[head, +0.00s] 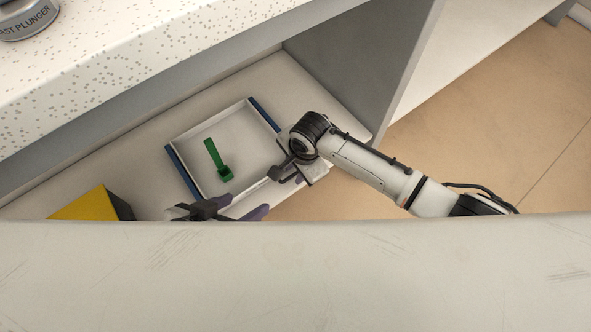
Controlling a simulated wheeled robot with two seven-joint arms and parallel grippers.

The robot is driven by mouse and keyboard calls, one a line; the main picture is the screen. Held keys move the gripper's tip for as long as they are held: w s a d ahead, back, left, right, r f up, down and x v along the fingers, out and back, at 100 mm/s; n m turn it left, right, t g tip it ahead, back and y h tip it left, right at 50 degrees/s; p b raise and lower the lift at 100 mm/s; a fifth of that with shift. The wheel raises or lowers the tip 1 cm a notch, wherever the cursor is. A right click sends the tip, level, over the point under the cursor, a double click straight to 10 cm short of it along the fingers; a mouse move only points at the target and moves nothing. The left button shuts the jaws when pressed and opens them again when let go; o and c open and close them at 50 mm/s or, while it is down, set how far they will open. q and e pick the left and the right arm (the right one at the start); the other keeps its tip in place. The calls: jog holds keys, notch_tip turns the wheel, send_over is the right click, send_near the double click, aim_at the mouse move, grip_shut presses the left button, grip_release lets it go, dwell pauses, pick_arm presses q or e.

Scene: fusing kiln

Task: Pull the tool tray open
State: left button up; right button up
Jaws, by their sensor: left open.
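The tool tray (177,168) is a shallow, pale tray with blue sides on the low shelf under the speckled counter. A green tool (215,160) with a blocky end lies in it. My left gripper (222,205) is open at the tray's near edge, to the left; its arm is hidden below. My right gripper (281,174), with dark fingers, is at the tray's near right corner. I cannot tell whether its fingers are shut or touch the tray.
A speckled counter (120,62) overhangs the shelf (275,85). A grey side panel (365,60) stands to the right. A yellow and black block (88,205) is left of the tray. A pale scuffed surface hides the bottom. Tan floor (500,120) is clear at right.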

grip_shut()
dwell(1.4)
